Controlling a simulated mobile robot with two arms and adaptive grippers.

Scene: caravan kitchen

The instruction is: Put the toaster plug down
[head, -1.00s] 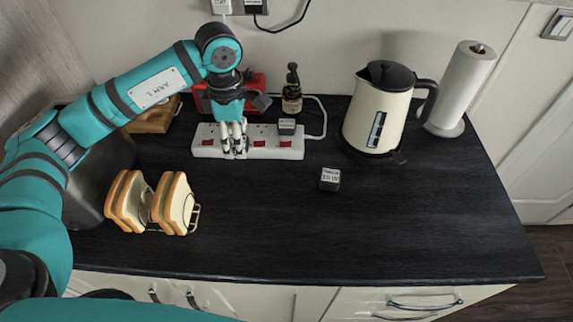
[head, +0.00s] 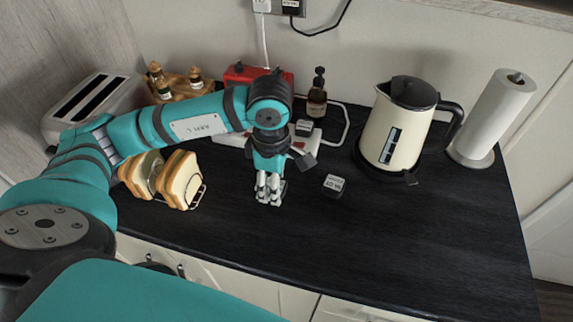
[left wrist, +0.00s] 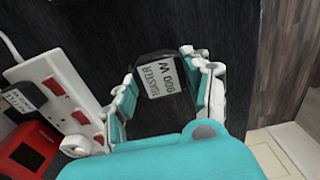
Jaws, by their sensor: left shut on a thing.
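My left gripper (head: 268,188) points down over the dark worktop, in front of the white power strip (head: 229,138). It is shut on the toaster plug (left wrist: 160,80), a dark plug with a white label reading "TOASTER 900 W" in the left wrist view. The plug sits between the two fingers, clear of the strip. In the head view it is hardly discernible against the dark top, and I cannot tell whether it touches the surface. The silver toaster (head: 92,106) stands at the back left, partly behind my left arm. My right gripper is not in view.
Another dark plug (head: 333,186) lies right of the gripper. One plug (head: 304,128) sits in the strip. A cream kettle (head: 397,125) and paper roll (head: 495,115) stand right. A bread rack (head: 163,182) is left. The front right worktop (head: 410,235) is bare.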

